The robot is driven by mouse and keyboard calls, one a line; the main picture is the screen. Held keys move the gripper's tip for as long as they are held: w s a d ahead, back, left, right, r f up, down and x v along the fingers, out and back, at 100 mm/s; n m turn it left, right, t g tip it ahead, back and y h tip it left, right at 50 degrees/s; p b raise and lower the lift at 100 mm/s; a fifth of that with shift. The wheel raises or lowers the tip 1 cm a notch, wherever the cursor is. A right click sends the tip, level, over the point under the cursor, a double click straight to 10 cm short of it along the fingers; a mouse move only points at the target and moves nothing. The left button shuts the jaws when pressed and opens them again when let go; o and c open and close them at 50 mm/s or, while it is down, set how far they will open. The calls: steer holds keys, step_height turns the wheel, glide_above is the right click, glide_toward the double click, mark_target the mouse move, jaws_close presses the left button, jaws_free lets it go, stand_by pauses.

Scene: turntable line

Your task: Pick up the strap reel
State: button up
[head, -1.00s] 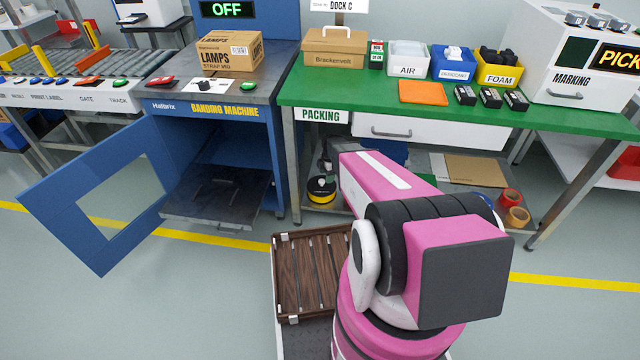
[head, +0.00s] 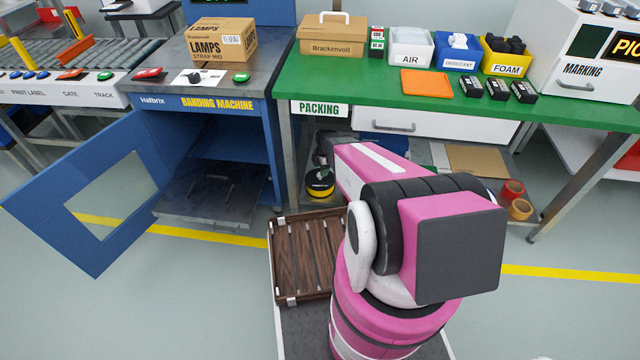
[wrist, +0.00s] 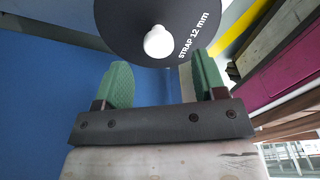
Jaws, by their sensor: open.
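The strap reel (head: 320,187), black with a yellow band, sits on the lower shelf of the packing bench, near its left leg. In the wrist view the reel (wrist: 185,22) shows as a large dark disc with a white knob and the print "STRAP 12 mm", cut off by the top edge. My gripper (wrist: 163,75) is open, with its two green fingers on either side below the knob and nothing between them. I cannot tell whether the fingertips touch the disc. In the head view my arm hides much of the shelf, and the fingers cannot be made out.
The packing bench (head: 555,113) has its green top above the reel and a drawer (head: 440,128) below it. The banding machine (head: 215,130) stands left with its door (head: 85,195) open. Tape rolls (head: 513,191) lie at the shelf's right. My slatted wooden tray is in front.

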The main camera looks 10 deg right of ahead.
mark_target(320, 181)
steer(key=f, duration=0.4)
steer(key=shift+a+f, duration=0.2)
steer(key=shift+f, duration=0.2)
jaws_close()
